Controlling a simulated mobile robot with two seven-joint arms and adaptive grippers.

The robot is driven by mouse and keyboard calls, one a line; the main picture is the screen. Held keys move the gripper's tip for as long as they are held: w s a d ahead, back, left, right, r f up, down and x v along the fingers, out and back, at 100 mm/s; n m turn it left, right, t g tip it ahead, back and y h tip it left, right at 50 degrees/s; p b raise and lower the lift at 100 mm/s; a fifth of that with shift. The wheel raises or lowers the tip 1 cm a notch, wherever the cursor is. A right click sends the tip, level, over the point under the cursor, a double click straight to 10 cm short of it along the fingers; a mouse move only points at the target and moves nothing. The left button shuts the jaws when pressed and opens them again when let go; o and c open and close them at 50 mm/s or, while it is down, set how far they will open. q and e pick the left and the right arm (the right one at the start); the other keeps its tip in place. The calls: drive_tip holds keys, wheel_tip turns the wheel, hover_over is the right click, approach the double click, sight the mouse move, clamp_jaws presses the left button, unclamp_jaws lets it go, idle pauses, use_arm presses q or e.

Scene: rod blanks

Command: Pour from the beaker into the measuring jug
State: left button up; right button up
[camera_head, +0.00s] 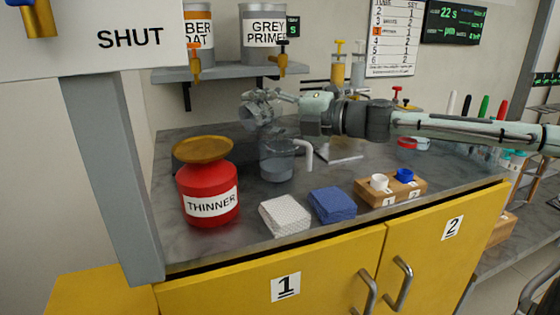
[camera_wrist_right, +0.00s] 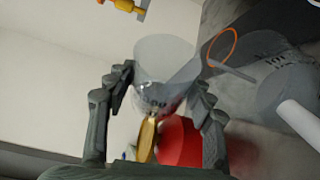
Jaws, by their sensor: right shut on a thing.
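My right gripper (camera_head: 266,98) is shut on the clear glass beaker (camera_head: 258,114) and holds it in the air, above and slightly left of the measuring jug. The beaker looks tilted. In the right wrist view the beaker (camera_wrist_right: 165,62) sits between the two fingers. The measuring jug (camera_head: 277,168) is clear with a white handle on its right and stands on the grey bench. It also shows at the right of the wrist view (camera_wrist_right: 285,88). I cannot tell whether liquid is flowing. My left gripper is not in view.
A red THINNER can (camera_head: 207,205) with a brass top stands left of the jug. A white cloth (camera_head: 285,216) and a blue cloth (camera_head: 332,205) lie in front. A wooden block (camera_head: 390,192) with small caps is to the right. Paint cans (camera_head: 265,35) stand on a shelf behind.

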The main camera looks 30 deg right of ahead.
drive_tip(key=shift+d+f+m, duration=0.1)
drive_tip(key=shift+f+m, duration=0.05)
drive_tip(key=shift+m, duration=0.25)
idle(0.8)
drive_tip(key=shift+m+b, duration=0.3)
drive_tip(key=shift+b, duration=0.05)
drive_tip(key=shift+d, duration=0.1)
drive_tip(key=shift+d+m+t+y+p, duration=0.1)
drive_tip(key=shift+m+t+y+p, duration=0.25)
drive_tip(key=shift+p, duration=0.2)
idle(0.4)
drive_tip(key=shift+m+p, duration=0.25)
drive_tip(key=shift+p, duration=0.05)
idle(1.8)
